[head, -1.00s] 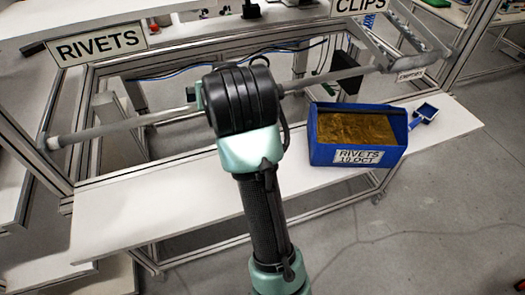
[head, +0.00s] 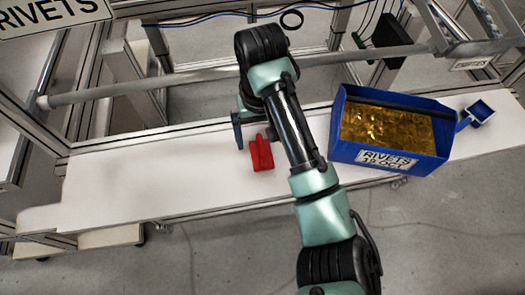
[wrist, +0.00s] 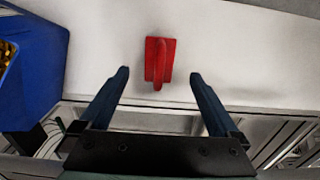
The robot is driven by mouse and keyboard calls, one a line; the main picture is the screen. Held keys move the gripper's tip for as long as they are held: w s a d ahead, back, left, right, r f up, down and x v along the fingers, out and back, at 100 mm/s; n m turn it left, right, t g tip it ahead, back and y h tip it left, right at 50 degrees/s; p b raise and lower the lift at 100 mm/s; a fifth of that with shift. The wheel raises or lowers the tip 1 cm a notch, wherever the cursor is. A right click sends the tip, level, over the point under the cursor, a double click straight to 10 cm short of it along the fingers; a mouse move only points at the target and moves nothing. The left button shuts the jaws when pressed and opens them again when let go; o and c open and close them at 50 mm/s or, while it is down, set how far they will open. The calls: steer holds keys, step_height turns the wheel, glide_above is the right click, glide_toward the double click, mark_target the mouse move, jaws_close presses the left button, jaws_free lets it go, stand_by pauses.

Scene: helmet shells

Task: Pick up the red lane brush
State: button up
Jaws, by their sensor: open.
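The red lane brush (head: 262,153) lies on the white bench top, just left of my arm in the head view. In the wrist view the red lane brush (wrist: 160,58) shows a flat block with a raised handle along its middle. My gripper (wrist: 160,75) is open and empty. Its two dark blue fingers are spread to the left and right of the brush in the picture, apart from it. In the head view one blue finger shows left of the brush; my arm hides part of the gripper.
A blue bin (head: 390,135) labelled RIVETS, filled with gold pieces, stands right of my arm; its side also shows in the wrist view (wrist: 38,75). A small blue scoop (head: 478,113) lies beyond it. A grey rail (head: 150,88) runs behind the bench. The bench left of the brush is clear.

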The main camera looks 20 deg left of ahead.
mark_target(262, 152)
steer(key=f, duration=0.3)
steer(key=f+p, duration=0.1)
steer(key=f, duration=0.3)
steer(key=shift+w+f+p, duration=0.2)
steer(key=shift+f+p, duration=0.1)
